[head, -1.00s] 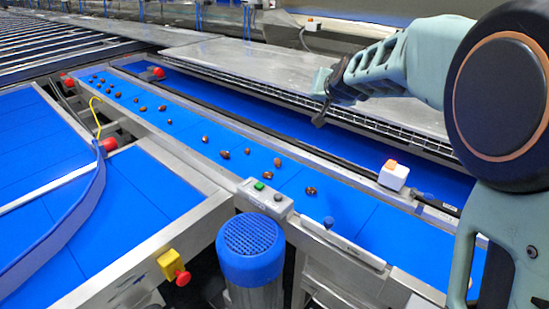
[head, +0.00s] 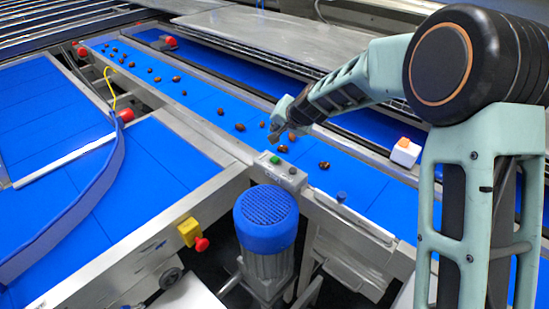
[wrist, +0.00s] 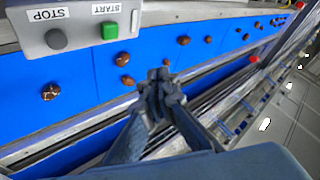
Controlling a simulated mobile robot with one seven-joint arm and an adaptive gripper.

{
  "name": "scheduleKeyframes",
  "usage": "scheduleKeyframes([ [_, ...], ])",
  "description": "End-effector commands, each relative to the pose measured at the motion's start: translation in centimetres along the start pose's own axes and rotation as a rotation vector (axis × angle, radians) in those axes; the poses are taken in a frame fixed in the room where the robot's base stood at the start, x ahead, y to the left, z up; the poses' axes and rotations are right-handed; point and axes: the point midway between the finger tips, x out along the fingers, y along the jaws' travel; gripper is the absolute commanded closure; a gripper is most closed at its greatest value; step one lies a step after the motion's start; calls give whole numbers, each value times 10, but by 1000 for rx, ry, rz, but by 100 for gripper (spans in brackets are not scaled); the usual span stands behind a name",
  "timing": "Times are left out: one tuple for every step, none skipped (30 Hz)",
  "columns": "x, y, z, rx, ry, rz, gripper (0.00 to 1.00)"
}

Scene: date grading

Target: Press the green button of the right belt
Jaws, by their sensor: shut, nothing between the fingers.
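A grey control box (head: 280,172) sits on the near rail of the belt with dates (head: 205,100). Its green button (head: 275,160) is left of a dark grey button (head: 291,170). In the wrist view the box (wrist: 84,16) is at the upper left. There the green button (wrist: 110,31) is under an upside-down START label and the grey button (wrist: 56,39) is under STOP. My gripper (head: 276,136) is shut and empty, just beyond the box over the belt. In the wrist view its fingertips (wrist: 160,78) are apart from the green button, to its lower right.
Several brown dates lie on the blue belt. A white box with an orange top (head: 405,152) stands on the far rail. A blue-capped motor (head: 266,220) stands below the control box. A red knob on a yellow housing (head: 190,231) is at the lower left.

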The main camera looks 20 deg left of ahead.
Motion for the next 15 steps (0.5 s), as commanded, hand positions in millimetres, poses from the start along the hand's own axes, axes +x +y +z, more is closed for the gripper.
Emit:
scheduleKeyframes([
  [0,0,0,-1,0,0,100],
  [1,0,0,-1,0,0,100],
  [1,1,1,-1,0,0,100],
  [2,2,1,-1,0,0,100],
  [3,2,2,-1,0,0,100],
  [5,4,3,-1,0,0,100],
  [6,5,4,-1,0,0,100],
  [8,6,6,-1,0,0,100],
  [11,8,8,-2,0,0,100],
  [13,10,9,-2,0,0,100],
  [15,11,11,-2,0,0,100],
  [19,14,14,-2,0,0,100],
  [22,16,16,-1,0,0,100],
  [25,18,18,-1,1,0,100],
  [29,22,20,0,1,1,100],
])
